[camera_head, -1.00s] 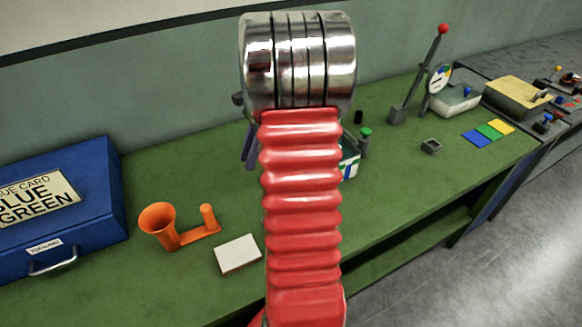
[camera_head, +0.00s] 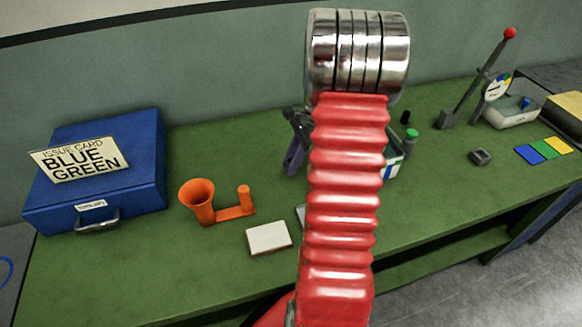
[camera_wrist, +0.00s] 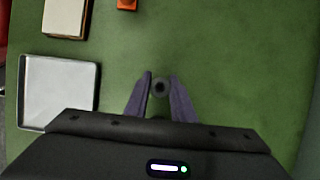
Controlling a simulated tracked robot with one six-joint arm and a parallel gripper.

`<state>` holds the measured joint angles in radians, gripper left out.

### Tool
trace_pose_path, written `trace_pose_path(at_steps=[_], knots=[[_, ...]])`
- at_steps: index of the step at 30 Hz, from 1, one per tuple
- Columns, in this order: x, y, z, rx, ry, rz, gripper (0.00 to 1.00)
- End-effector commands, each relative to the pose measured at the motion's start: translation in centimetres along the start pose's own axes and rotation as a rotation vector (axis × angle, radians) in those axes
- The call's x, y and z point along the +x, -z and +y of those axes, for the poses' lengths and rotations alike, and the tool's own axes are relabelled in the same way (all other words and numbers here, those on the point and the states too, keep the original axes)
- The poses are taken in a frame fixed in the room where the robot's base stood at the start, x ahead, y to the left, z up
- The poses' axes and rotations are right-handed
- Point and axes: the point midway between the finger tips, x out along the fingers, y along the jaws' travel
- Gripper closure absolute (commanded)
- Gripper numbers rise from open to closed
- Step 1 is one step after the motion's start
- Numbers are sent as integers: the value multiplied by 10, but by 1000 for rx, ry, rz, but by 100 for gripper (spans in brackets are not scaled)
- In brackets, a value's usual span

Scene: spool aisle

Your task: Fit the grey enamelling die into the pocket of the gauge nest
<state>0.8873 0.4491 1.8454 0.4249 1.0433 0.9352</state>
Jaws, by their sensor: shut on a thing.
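My gripper (camera_wrist: 160,93) has two purple fingers, shut on the grey enamelling die (camera_wrist: 160,87), a small round piece with a dark hole in its middle. The die is held at the fingertips above the green bench top. In the head view my gripper (camera_head: 293,160) shows left of my red arm, partly hidden by it, and the die cannot be made out. A small dark grey block with a recess (camera_head: 480,156), possibly the gauge nest, sits on the bench well to the right of my gripper.
A pale square tray (camera_wrist: 58,92) and a white-topped block (camera_head: 268,237) lie near the gripper. An orange funnel piece (camera_head: 200,198) and a blue case (camera_head: 100,165) stand left. A green-capped bottle (camera_head: 411,142), a red-knobbed lever (camera_head: 480,75) and colour cards (camera_head: 543,150) are right.

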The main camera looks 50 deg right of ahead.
Motion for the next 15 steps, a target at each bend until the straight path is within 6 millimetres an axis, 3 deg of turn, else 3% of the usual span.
trace_pose_path(at_steps=[5,15], knots=[[19,8,0,0,-1,0,100],[22,8,0,-1,0,1,100]])
